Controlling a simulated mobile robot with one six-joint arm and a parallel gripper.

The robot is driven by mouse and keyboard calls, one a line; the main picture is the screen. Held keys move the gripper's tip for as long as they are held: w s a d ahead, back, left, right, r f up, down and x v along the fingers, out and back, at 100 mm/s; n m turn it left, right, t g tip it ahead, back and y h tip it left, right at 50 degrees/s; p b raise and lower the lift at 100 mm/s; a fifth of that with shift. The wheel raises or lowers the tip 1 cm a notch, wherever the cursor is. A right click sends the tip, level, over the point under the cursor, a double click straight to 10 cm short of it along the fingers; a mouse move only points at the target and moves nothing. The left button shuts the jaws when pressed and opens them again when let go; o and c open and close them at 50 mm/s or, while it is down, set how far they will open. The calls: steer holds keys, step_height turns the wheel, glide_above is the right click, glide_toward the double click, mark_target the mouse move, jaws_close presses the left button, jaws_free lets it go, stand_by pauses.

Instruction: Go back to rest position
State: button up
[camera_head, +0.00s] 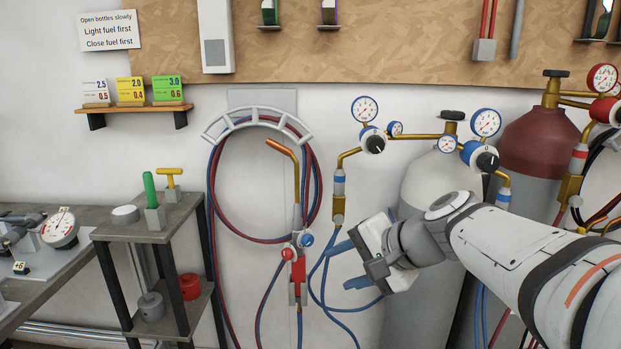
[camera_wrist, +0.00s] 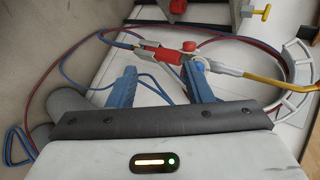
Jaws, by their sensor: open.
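My gripper (camera_head: 349,266) is in front of the wall, left of the grey gas cylinder, in the head view. Its two blue fingers are apart with nothing between them. In the wrist view the gripper (camera_wrist: 163,88) also shows open. Beyond the fingers is a cutting torch (camera_head: 297,230) with a copper tip, hanging at the wall with red and blue valves. The torch also shows in the wrist view (camera_wrist: 228,69), near the right finger but seemingly beyond it. I cannot tell the exact gap.
A grey cylinder (camera_head: 425,190) and a dark red cylinder (camera_head: 545,140) with gauges stand at the right. Red and blue hoses hang from a curved hose rack (camera_head: 258,112). A small stand (camera_head: 150,232) and a workbench (camera_head: 30,290) are at the left.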

steer(key=s+d+r+n+g+h+p, duration=0.2)
steer(key=s+p, duration=0.4)
steer(key=p, duration=0.3)
steer(key=s+d+r+n+g+h+p, duration=0.1)
steer(key=s+d+r+n+h+p, duration=0.3)
steer(key=p, duration=0.5)
steer(key=s+d+n+h, duration=0.1)
steer(key=s+d+n, duration=0.1)
steer(key=s, duration=0.1)
steer(key=shift+s+d+r+g+h, duration=0.2)
steer(key=shift+d+r+g+h, duration=0.1)
steer(key=shift+r+g, duration=0.1)
steer(key=shift+c, duration=1.1)
steer(key=shift+a, duration=0.1)
